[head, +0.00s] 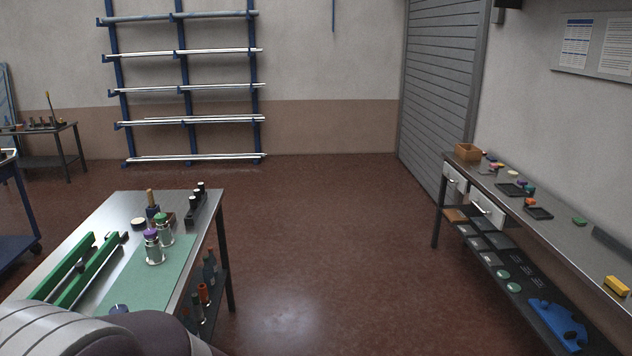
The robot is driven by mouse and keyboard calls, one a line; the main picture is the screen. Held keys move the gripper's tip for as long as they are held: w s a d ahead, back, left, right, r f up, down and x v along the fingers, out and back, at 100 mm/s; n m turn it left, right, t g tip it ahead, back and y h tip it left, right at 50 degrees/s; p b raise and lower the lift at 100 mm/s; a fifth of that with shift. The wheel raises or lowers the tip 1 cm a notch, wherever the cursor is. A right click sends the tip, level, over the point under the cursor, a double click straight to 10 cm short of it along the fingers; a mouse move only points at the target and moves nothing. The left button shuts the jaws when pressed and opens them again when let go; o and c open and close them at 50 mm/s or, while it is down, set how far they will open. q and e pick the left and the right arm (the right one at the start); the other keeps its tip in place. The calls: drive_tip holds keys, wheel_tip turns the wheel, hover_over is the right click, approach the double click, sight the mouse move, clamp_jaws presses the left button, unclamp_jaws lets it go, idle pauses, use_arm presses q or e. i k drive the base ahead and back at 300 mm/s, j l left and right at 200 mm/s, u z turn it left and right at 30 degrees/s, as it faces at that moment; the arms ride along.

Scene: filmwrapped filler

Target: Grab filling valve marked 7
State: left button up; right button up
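I see no number 7 that I can read on anything, so I cannot tell which object is the valve marked 7. Two upright metal cylinder-shaped pieces stand on the green mat of the left table, one with a purple top (153,249) and one with a green top (164,231). Small coloured pieces also lie on the right bench, among them a green one (579,221) and a yellow one (616,286). They are too small to identify. Part of my own arm shows at the lower left. Neither gripper is in view.
The left table (117,211) also holds green rails (90,272) and a dark block with pegs (197,203). The right bench (562,238) has a wooden box (467,152), trays and a lower shelf. Open floor (325,250) lies between them. A pipe rack (185,90) stands behind.

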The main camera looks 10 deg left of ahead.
sight(164, 232)
drive_tip(key=i+j+u, duration=0.1)
drive_tip(key=i+u, duration=0.25)
drive_tip(key=i, duration=0.45)
drive_tip(key=i+l+u, duration=0.1)
drive_tip(key=i+u, duration=0.25)
drive_tip(key=i, duration=0.45)
drive_tip(key=i+j+u, duration=0.1)
drive_tip(key=i+u, duration=0.15)
drive_tip(key=i, duration=0.25)
drive_tip(key=i+u, duration=0.2)
drive_tip(key=i, duration=0.25)
drive_tip(key=i+l+u, duration=0.1)
drive_tip(key=i+u, duration=0.15)
drive_tip(key=i, duration=0.25)
drive_tip(key=i+l+u, duration=0.25)
drive_tip(key=i, duration=0.25)
drive_tip(key=i+l+u, duration=0.25)
drive_tip(key=i, duration=0.2)
